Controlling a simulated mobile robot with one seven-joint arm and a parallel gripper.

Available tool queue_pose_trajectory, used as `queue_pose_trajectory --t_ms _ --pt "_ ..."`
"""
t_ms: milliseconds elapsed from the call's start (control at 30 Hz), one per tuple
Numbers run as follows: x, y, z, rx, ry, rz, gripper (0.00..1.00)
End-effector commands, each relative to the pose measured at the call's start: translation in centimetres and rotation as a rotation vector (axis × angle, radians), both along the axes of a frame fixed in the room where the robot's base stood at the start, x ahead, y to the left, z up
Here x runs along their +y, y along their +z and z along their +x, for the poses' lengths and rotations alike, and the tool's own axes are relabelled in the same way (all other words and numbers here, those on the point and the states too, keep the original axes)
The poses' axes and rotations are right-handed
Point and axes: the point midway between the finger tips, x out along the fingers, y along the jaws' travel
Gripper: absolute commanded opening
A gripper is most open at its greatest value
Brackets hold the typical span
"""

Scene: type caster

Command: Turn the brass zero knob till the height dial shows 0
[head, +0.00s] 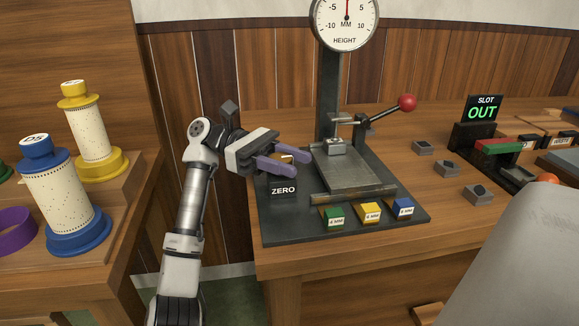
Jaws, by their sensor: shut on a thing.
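The height dial (345,20) is at the top centre, cut off by the frame's upper edge. Its red needle points straight up, but the number at the top is out of frame. The brass zero knob (287,157) shows only as a small bit between the purple fingers.
A lever with a red ball (407,103) sticks out right of the gauge post. Green (335,215), yellow (370,212) and blue (403,208) blocks lie along the base's front. Paper-wrapped spools (60,185) stand on the left bench. A sign (484,108) reads SLOT OUT.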

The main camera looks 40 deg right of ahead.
Motion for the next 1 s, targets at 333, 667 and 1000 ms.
queue_pose_trajectory --t_ms 333,667,1000 --pt "0.10 -0.06 -0.09 -0.001 -0.054 0.000 0.16" --pt "0.09 -0.07 -0.11 -0.002 -0.054 0.001 0.41" --pt "0.08 -0.03 -0.07 -0.001 -0.052 0.000 0.60"
